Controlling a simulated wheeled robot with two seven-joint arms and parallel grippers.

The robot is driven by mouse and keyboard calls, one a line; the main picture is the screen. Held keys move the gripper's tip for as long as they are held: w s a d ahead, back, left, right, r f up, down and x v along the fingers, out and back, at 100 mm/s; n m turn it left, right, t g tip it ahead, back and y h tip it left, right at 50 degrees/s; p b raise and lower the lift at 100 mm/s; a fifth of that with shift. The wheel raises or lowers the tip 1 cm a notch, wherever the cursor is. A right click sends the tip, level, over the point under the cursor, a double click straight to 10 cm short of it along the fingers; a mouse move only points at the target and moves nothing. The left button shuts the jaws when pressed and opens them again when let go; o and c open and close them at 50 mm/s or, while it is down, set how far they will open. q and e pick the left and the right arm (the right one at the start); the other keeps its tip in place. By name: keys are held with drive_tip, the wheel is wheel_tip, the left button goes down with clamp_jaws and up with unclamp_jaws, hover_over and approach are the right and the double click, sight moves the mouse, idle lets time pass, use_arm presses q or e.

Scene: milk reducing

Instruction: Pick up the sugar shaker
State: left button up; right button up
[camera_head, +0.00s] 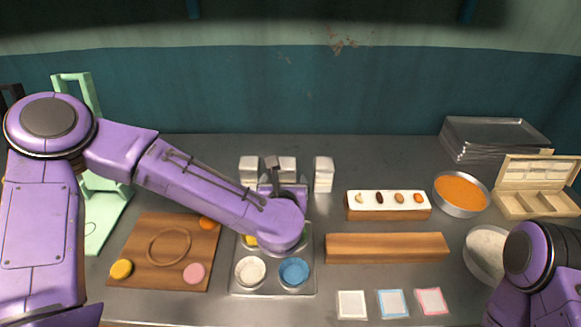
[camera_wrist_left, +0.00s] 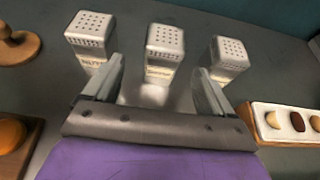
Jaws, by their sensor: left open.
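Three pale, square shakers with perforated tops stand in a row at the back of the counter: the left shaker (camera_head: 249,168), the middle shaker (camera_head: 288,165) and the right shaker (camera_head: 323,173). In the left wrist view, the left shaker (camera_wrist_left: 90,38) has a label that seems to start "NUT". The labels of the middle shaker (camera_wrist_left: 165,50) and right shaker (camera_wrist_left: 229,55) are too small to read surely. My left gripper (camera_wrist_left: 158,75) is open and empty, its fingers pointing at the middle shaker, one to each side. Contact is not visible. My right gripper is out of view.
A metal tray (camera_head: 234,290) with a white bowl (camera_head: 250,270) and a blue bowl (camera_head: 294,271) lies below my left arm. A wooden board (camera_head: 140,240) is left, and a wooden block (camera_head: 390,247) and ingredient holder (camera_head: 388,213) are right.

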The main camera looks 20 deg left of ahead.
sight(287, 174)
use_arm(q)
drive_tip(key=shift+w+a, duration=0.2)
drive_tip(key=shift+w, duration=0.3)
drive_tip(key=x, duration=0.2)
drive_tip(key=p+x, duration=0.1)
drive_tip(key=x, duration=0.1)
drive_tip(key=p+x, duration=0.1)
drive_tip(key=x, duration=0.1)
drive_tip(key=shift+w+d+f, duration=0.2)
drive_tip(key=shift+w+f, duration=0.05)
drive_tip(key=shift+w, duration=0.05)
drive_tip(key=c, duration=1.1)
drive_tip(key=shift+c, duration=0.2)
